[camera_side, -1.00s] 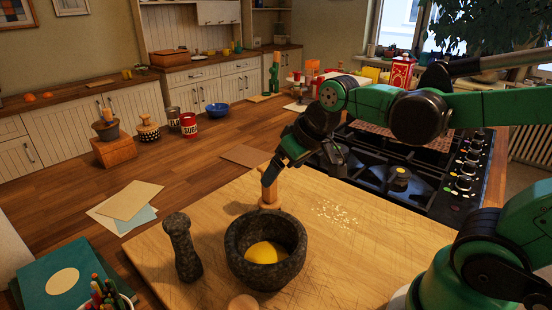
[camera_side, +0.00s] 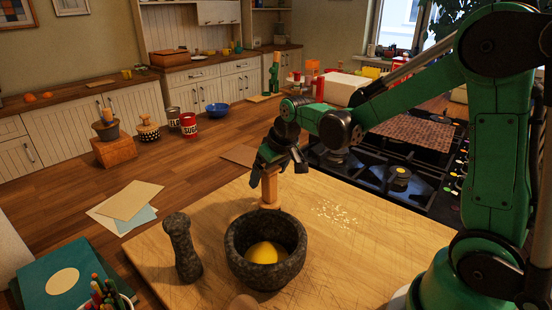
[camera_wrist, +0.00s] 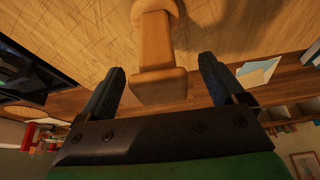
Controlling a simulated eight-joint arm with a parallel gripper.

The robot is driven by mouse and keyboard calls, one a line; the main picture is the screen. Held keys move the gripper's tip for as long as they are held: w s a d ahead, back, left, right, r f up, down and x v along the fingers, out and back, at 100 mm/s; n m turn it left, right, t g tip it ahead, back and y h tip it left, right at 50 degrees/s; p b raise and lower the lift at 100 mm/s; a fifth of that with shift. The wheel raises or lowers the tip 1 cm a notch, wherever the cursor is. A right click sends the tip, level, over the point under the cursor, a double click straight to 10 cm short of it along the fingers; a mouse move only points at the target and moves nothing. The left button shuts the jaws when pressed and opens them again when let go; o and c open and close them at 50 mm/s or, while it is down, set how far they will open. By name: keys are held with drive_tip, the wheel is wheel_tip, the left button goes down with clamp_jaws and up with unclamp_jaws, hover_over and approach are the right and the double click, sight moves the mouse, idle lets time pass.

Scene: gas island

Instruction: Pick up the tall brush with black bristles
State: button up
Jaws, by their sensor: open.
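A pale wooden upright piece (camera_side: 269,189) stands on the cutting board behind the stone mortar. In the wrist view it is a squared wooden end (camera_wrist: 158,75) with a round collar. I see no black bristles, so I cannot tell whether it is the brush. My gripper (camera_side: 278,165) is at the top of this piece. In the wrist view my gripper (camera_wrist: 158,88) is open, with one finger on each side of the wooden end and visible gaps between.
The stone mortar (camera_side: 238,262) holds something yellow, with the stone pestle (camera_side: 182,248) standing to its left. The gas hob (camera_side: 385,182) lies right of the cutting board (camera_side: 350,265). Papers (camera_side: 130,200) and a teal book (camera_side: 40,285) lie left.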

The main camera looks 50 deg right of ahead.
drive_tip(key=shift+f, duration=0.15)
drive_tip(key=c, duration=1.3)
drive_tip(key=shift+c, duration=0.2)
wheel_tip(320, 180, up, 20)
